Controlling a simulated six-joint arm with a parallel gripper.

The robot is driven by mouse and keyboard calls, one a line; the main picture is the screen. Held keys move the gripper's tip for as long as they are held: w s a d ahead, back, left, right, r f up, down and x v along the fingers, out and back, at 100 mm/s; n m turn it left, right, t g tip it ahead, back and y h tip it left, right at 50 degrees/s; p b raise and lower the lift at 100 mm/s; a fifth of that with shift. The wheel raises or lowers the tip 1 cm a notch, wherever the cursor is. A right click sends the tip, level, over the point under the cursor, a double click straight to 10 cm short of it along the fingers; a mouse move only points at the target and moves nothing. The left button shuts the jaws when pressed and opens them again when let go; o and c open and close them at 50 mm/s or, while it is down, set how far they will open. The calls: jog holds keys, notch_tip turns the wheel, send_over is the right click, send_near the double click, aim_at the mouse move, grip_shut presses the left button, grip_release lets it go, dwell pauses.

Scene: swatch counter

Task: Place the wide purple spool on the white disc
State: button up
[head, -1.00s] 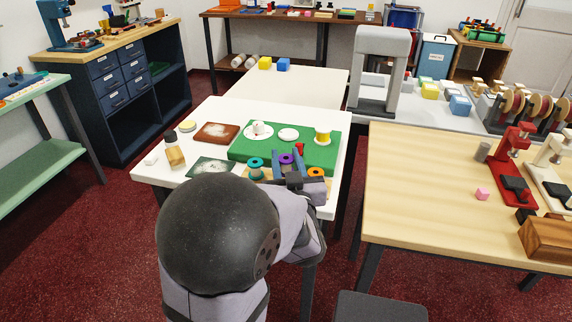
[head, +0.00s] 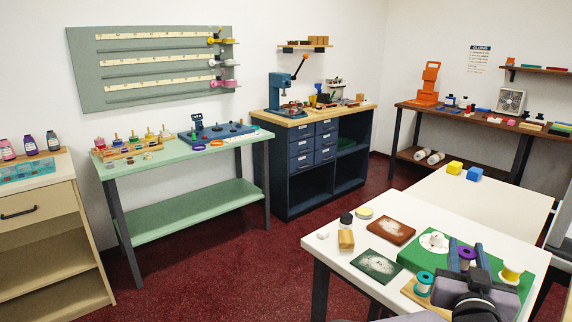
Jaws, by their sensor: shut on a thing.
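My gripper (head: 467,254) is shut on the purple spool (head: 467,252), which shows between its two blue fingers. Its height above the green mat (head: 411,260) cannot be told. A white disc (head: 424,245) on the mat, left of my gripper, bears a white spool (head: 437,239). A yellow spool (head: 511,273) stands on the mat's right side. A teal spool (head: 423,284) stands at front left of my gripper, on a wooden holder (head: 412,293). The middle, bare white disc seen earlier is hidden behind my gripper and the purple spool.
On the white table (head: 343,265), left of the mat, are a brown-red tile (head: 391,230), a dark green speckled tile (head: 375,266), a dark-capped bottle (head: 346,238) and a yellow-topped round tin (head: 365,212). Another white table (head: 487,200) behind holds yellow and blue blocks.

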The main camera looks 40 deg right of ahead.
jog(key=w+a+r+n+t+y, duration=0.3)
jog(key=w+a+t, duration=0.1)
jog(key=w, duration=0.3)
jog(key=w+a+f+n+t+y, duration=0.6)
jog(key=w+a+f+n+y, duration=0.5)
jog(key=w+a+f+y, duration=0.4)
jog(key=w+a+f+n+g+y, duration=0.2)
jog(key=w+a+f+n+y, duration=0.15)
jog(key=a+f, duration=0.4)
jog(key=w+a+f+n+g+y, duration=0.25)
jog(key=a+f+y, duration=0.2)
jog(key=a, duration=0.55)
jog(key=w+a+f+n+g+y, duration=0.25)
jog(key=a+f+y, duration=0.2)
jog(key=a, duration=0.35)
notch_tip(320, 180, up, 14)
jog(key=a+m+t+h+p, duration=0.2)
jog(key=m+t+h+p, duration=0.2)
jog(key=p, duration=1.5)
jog(key=shift+s+t+h+p, duration=0.3)
jog(key=shift+t+h+p, duration=0.15)
jog(key=shift+h, duration=0.3)
